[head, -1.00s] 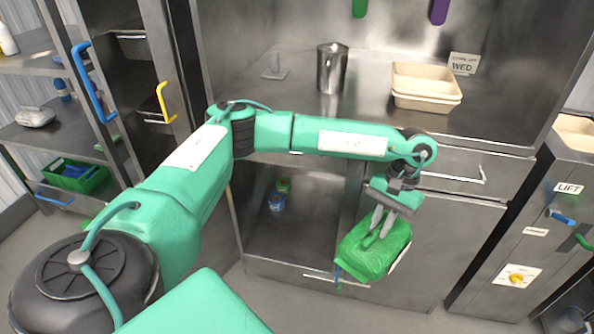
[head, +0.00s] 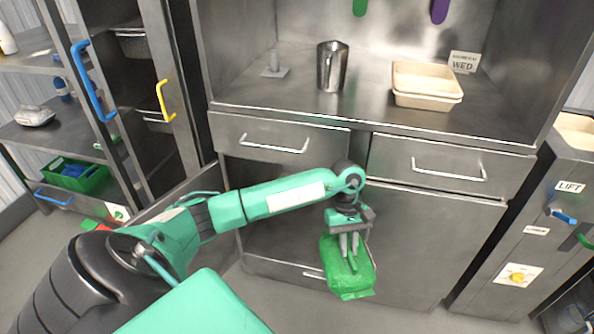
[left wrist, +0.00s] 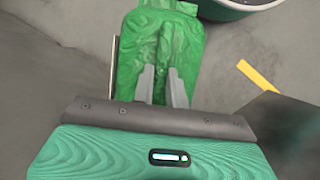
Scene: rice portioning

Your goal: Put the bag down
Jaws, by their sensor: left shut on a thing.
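A green bag (head: 347,277) hangs from my left gripper (head: 350,252) in front of the lower cabinet, below the counter's drawers. The gripper is shut on the upper part of the bag. In the left wrist view, the bag (left wrist: 160,48) lies between and beyond the two grey fingers of my left gripper (left wrist: 160,72). The bag is held in the air, and grey floor shows around it in that view. My right gripper is not in view.
A steel counter (head: 290,98) holds a metal jug (head: 331,68) and stacked beige trays (head: 427,82). An open cabinet bay is behind my arm. A shelf rack (head: 60,140) stands left, with a green crate (head: 75,176). A yellow floor strip (left wrist: 257,76) shows in the wrist view.

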